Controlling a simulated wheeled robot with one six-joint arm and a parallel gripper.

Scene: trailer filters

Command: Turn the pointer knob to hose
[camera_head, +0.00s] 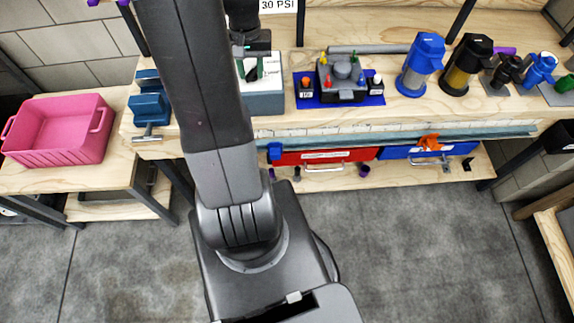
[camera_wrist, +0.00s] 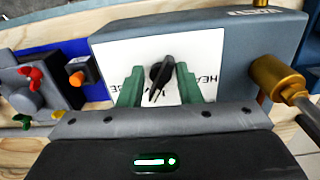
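The black pointer knob (camera_wrist: 161,74) is on the white panel (camera_wrist: 112,50) of a grey-blue box (camera_wrist: 225,40). The knob's narrow end points down toward my gripper and slightly left in the wrist view. My gripper (camera_wrist: 160,67) has green fingers, spread with one on each side of the knob. Gaps show between the fingers and the knob. Printed lettering on the panel is partly hidden by the fingers, and I cannot read a full hose label. In the head view my gripper (camera_head: 252,68) is over the box (camera_head: 264,101), and my arm hides part of it.
A brass fitting with a metal pipe (camera_wrist: 272,78) is at the box's right. A grey device with coloured knobs (camera_head: 341,76) stands on a blue mat (camera_head: 305,101) to the right. Blue (camera_head: 420,65) and black (camera_head: 466,64) filter housings stand farther right. A pink bin (camera_head: 60,128) is at left.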

